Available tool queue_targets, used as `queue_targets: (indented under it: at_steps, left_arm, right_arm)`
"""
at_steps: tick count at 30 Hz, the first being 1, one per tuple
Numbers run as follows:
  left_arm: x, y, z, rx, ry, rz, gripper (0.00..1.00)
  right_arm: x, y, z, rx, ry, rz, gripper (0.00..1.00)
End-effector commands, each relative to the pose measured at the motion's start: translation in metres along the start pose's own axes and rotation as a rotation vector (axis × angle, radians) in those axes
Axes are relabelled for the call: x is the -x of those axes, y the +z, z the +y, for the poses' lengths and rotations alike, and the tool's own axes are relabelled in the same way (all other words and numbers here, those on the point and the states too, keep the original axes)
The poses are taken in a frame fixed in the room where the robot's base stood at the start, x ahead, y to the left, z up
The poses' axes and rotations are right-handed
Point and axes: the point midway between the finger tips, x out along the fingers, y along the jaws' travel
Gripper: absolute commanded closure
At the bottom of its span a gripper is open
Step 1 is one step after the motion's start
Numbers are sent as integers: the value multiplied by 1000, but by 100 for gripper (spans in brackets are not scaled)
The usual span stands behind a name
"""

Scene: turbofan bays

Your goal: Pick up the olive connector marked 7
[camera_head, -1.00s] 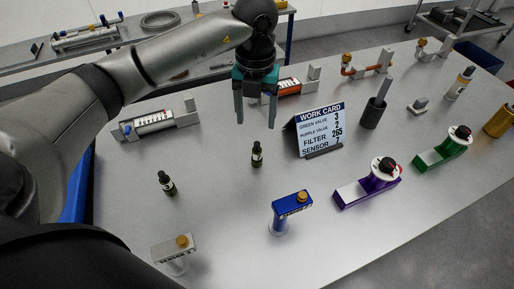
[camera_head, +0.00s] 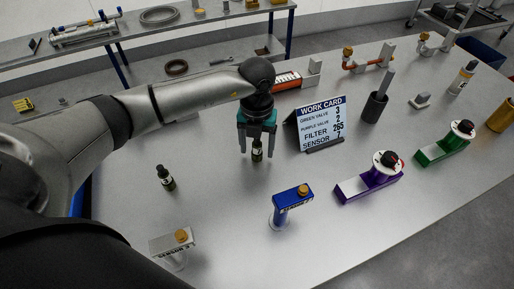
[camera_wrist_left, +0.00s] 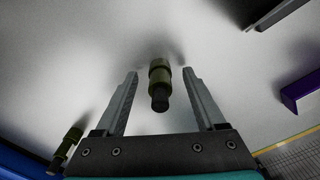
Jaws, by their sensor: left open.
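Two small olive connectors with dark tops stand on the grey table. One olive connector (camera_head: 257,149) is upright near the middle, left of the work card. In the left wrist view this connector (camera_wrist_left: 159,82) shows between the two fingers, with space on both sides. My left gripper (camera_head: 257,157) is open and points down around it. The second olive connector (camera_head: 166,178) stands further left and nearer; it also shows at the lower left of the left wrist view (camera_wrist_left: 66,147). The marks on both connectors are too small to read. My right gripper is not in view.
The work card (camera_head: 320,124) lists sensor 7. A blue block on a stand (camera_head: 290,199), a purple valve (camera_head: 368,183) and a grey block on a stand (camera_head: 170,243) are nearer. A dark cup (camera_head: 374,107) stands behind. Table between the connectors is clear.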

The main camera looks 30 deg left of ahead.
Motion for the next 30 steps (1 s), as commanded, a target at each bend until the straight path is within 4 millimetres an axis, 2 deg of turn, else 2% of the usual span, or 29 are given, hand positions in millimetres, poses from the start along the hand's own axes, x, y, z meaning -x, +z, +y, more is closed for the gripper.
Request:
queue_targets:
  at_steps: [5, 24, 30]
  left_arm:
    - [0, 0, 0, 0, 0, 0, 29]
    - [1, 0, 0, 0, 0, 0, 100]
    - [1, 0, 0, 0, -1, 0, 100]
  right_arm:
    - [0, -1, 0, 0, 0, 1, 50]
    - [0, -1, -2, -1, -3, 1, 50]
    - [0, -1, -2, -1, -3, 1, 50]
